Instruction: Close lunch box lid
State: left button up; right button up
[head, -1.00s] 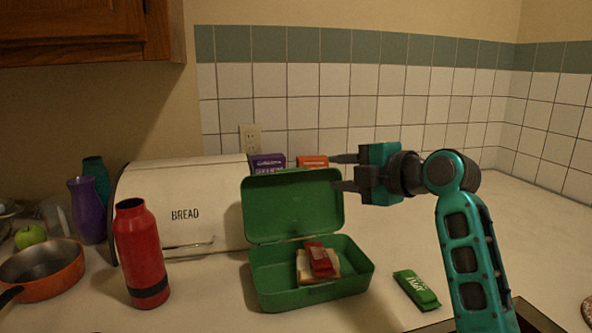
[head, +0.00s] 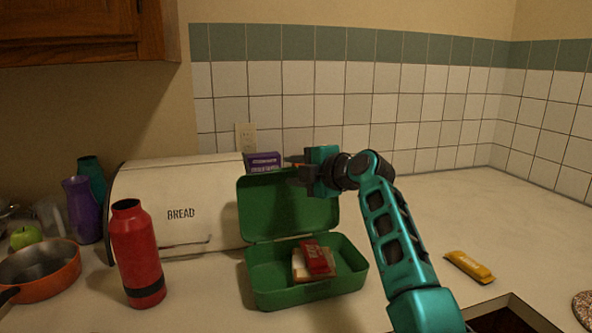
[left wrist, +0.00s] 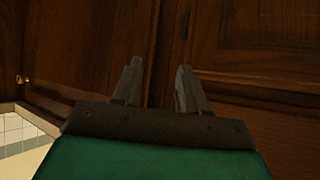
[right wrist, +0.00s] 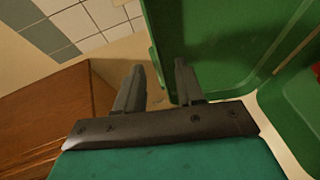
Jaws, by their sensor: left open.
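The green lunch box (head: 300,292) stands on the counter, with a sandwich (head: 300,268) and a red packet (head: 318,258) inside. Its lid (head: 285,212) stands up and open at the back. My right gripper (head: 293,167) is at the lid's top edge, toward its right half. In the right wrist view the fingers (right wrist: 160,88) are apart, and the green lid (right wrist: 205,45) is close beside or behind the right finger; contact is unclear. My left gripper (left wrist: 155,85) is open and empty in front of brown wooden cupboard doors; the head view does not show it.
A white bread box (head: 180,205) stands behind and left of the lunch box, with a purple box (head: 263,161) behind the lid. A red bottle (head: 136,255) and orange pan (head: 40,270) are at left. A yellow bar (head: 470,266) lies at right, where the counter is largely clear.

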jog(key=shift+c, duration=0.3)
grip_shut()
dwell(1.2)
